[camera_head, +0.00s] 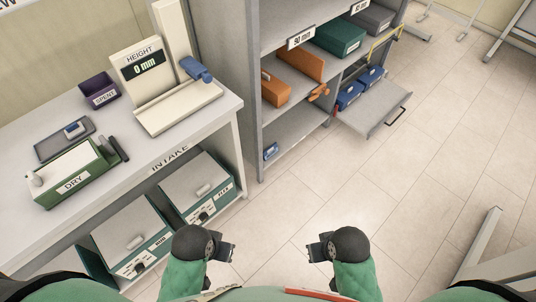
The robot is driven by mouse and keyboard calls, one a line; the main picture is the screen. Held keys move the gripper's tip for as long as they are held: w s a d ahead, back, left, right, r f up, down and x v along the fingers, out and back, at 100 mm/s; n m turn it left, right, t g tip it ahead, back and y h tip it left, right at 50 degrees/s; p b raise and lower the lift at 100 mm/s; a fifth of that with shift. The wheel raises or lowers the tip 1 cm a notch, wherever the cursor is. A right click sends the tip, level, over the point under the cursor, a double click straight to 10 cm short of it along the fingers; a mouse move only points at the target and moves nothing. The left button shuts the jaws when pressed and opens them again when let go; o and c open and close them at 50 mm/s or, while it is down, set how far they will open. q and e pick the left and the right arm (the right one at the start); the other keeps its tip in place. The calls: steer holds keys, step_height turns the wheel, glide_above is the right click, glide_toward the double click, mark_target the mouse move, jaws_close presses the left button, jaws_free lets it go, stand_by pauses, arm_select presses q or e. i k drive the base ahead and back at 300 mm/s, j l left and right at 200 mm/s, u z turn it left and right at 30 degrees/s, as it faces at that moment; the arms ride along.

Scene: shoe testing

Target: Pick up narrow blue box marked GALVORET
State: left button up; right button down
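Two blue boxes, a nearer one (350,94) and a farther one (371,77), sit on the pulled-out grey tray (378,117) of the shelf unit. Another small blue item (271,151) lies on the bottom shelf at the left. The lettering on all of these is too small to read, so I cannot tell which is marked GALVORET. My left gripper (228,252) and my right gripper (316,253) hang low in front of me over the floor, well apart from the shelf. No object shows in either. Their finger gap is too small to judge.
The grey shelf unit (254,100) also holds orange boxes (275,88) and a green box (340,38). At the left, the intake bench (205,122) carries a height gauge (150,66) and a DRY box (72,176). The tiled floor (310,190) before the shelf is clear.

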mark_target(373, 75)
steer(key=i+l+z, duration=0.1)
steer(key=z, duration=0.8)
steer(key=i+z, duration=0.3)
steer(key=i, duration=0.55)
steer(key=i+j+z, duration=0.1)
steer(key=i+z, duration=0.2)
steer(key=i, duration=0.55)
steer(key=i+z, duration=0.15)
steer(key=i, duration=0.75)
steer(key=i+j+z, duration=0.2)
steer(key=i, duration=0.7)
steer(key=i+z, duration=0.25)
steer(key=i, duration=0.7)
steer(key=i+j+z, duration=0.25)
steer(key=i, duration=0.7)
steer(key=i+l+z, duration=0.15)
steer(key=i+z, duration=0.85)
steer(key=z, duration=0.25)
steer(key=i+j+z, duration=0.25)
steer(key=z, duration=0.15)
steer(key=i+z, duration=0.2)
steer(key=z, duration=0.3)
steer(key=i+z, duration=0.25)
steer(key=z, duration=0.25)
steer(key=i+z, duration=0.2)
steer(key=z, duration=0.3)
steer(key=i+j+z, duration=0.15)
steer(key=z, duration=2.35)
